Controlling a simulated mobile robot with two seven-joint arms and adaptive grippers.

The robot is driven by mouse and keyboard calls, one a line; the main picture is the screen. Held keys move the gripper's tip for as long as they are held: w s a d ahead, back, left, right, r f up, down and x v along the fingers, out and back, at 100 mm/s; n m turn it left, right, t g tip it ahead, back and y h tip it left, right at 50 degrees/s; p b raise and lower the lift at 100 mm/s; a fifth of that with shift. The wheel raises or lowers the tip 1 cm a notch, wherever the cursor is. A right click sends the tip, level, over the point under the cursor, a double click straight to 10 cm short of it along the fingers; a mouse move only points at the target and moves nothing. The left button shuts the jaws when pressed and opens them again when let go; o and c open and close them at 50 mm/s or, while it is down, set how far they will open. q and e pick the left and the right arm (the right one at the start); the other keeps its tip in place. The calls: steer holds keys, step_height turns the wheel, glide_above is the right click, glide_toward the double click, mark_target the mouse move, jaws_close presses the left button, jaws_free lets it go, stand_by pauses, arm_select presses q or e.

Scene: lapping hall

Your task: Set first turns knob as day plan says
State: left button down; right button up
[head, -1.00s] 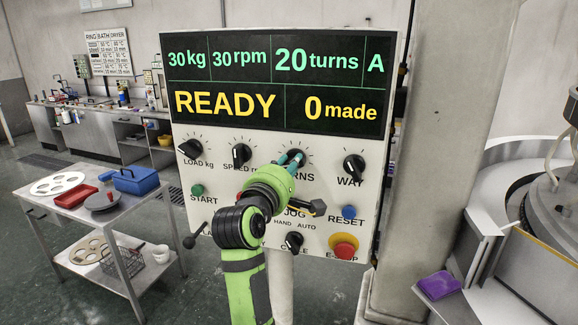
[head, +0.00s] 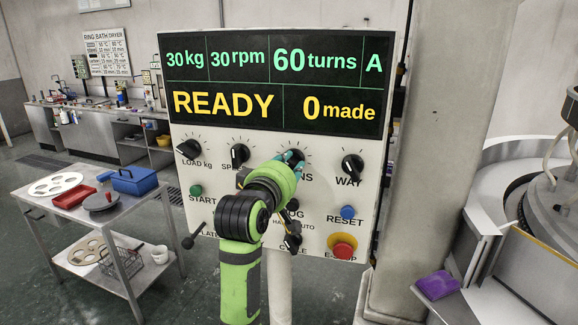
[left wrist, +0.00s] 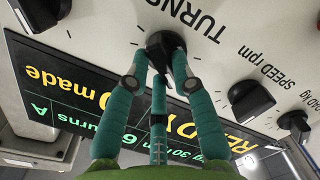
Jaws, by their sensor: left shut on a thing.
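The control panel's display (head: 275,85) reads 30 kg, 30 rpm, 60 turns, A, with READY and 0 made below. My left gripper (head: 292,157) is at the turns knob, in the row under the display, and its arm covers part of that knob's label. In the left wrist view the gripper's teal fingers (left wrist: 160,75) are shut around the black turns knob (left wrist: 166,45), beside the word TURNS. The speed knob (head: 239,155) and load knob (head: 190,149) are to its left, the way knob (head: 352,167) to its right. My right gripper is not in view.
Below are a green START button (head: 196,191), a blue RESET button (head: 348,213) and a red emergency stop (head: 343,246). A steel table (head: 95,225) with trays stands at left. A concrete pillar (head: 440,130) and a lapping machine (head: 535,230) are at right.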

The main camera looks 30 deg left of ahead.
arm_select(q)
steer(key=m, duration=0.4)
steer(key=shift+d+m+g+y, duration=0.1)
steer(key=shift+m+g+y, duration=0.25)
steer(key=shift+m, duration=1.15)
steer(key=c, duration=1)
jaws_free()
steer(key=shift+c, duration=0.2)
steer(key=v, duration=0.7)
steer(key=shift+s, duration=0.2)
